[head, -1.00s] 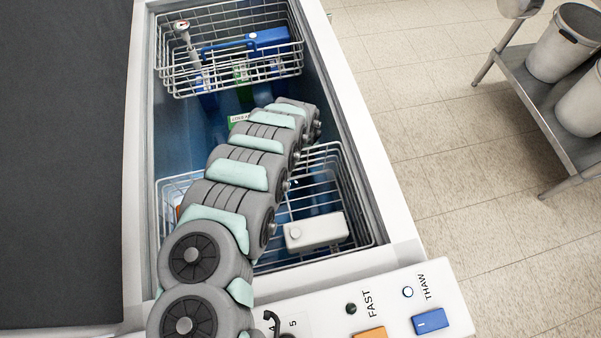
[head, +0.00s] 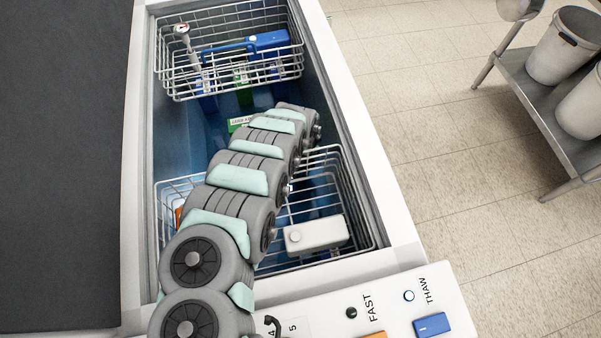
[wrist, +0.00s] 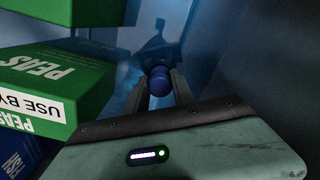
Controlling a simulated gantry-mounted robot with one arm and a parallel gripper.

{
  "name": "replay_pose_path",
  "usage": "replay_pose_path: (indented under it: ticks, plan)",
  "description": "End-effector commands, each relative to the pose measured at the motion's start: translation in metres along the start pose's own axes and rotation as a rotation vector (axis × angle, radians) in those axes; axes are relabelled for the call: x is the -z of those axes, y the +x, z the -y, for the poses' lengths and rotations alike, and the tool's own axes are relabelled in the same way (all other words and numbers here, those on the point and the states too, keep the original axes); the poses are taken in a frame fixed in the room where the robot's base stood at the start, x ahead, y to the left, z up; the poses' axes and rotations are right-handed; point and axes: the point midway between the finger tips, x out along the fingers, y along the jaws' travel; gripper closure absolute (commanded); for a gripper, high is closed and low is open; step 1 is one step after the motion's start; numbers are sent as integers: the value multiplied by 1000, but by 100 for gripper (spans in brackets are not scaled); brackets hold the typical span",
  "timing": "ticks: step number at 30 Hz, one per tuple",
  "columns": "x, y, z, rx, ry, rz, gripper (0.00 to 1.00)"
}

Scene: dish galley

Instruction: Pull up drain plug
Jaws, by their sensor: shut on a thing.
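A dark blue round knob, which looks like the drain plug (wrist: 160,76), shows in the wrist view at the upper middle. My gripper (wrist: 158,88) has its two grey fingers on either side of the knob and is shut on it. The knob is low in the dim blue interior of the chest freezer (head: 150,120). Whether the plug is still seated in its drain cannot be seen. In the head view my arm reaches down into the freezer, and the gripper and plug are hidden.
Green peas boxes (wrist: 62,85) stand close left of my gripper in the wrist view. Wire baskets hang at the far end (head: 230,88) and near end (head: 352,205) of the freezer, with my arm passing between them. A freezer wall is close on the right.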

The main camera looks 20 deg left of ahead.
Motion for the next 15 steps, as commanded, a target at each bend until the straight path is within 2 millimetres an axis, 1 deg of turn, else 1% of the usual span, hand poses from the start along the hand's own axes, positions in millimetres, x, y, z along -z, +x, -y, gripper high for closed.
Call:
replay_pose_path:
  ticks: [15]
  plan:
    - [0,-6,0,0,0,0,100]
